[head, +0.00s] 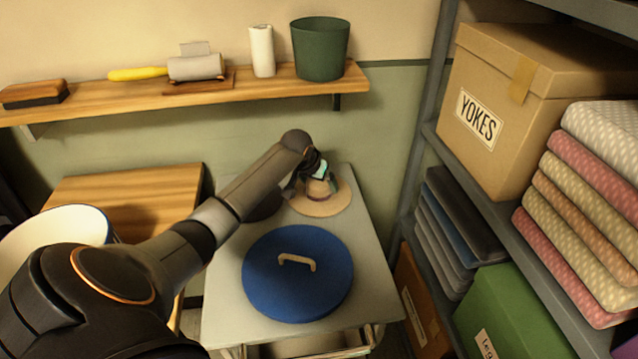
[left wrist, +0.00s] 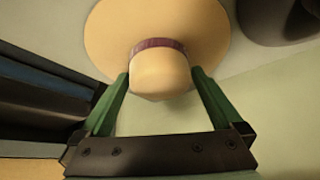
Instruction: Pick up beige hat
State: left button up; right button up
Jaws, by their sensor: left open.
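The beige hat (head: 325,205) lies on the far part of the grey tabletop, brim down, with a purple-pink band around its crown. In the left wrist view the hat (left wrist: 160,22) fills the upper middle, its rounded crown towards me. My left gripper (head: 318,183) is right at the hat's crown, partly covering it in the head view. Its two green fingers (left wrist: 160,78) are open, one on each side of the crown. I cannot tell whether they touch it. My right gripper is not in view.
A dark round item (head: 262,207) sits just left of the hat, partly behind my arm. A blue round lid (head: 298,290) with a beige handle lies nearer on the grey table (head: 375,285). A wall shelf (head: 200,93) runs behind; a loaded rack (head: 432,90) stands at right.

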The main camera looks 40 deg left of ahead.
pick_arm(q)
jog(key=shift+w+f, duration=0.3)
jog(key=shift+f, duration=0.2)
jog(key=shift+c, duration=0.2)
jog(key=c, duration=1.1)
jog(key=shift+o, duration=0.2)
jog(key=shift+r, duration=0.1)
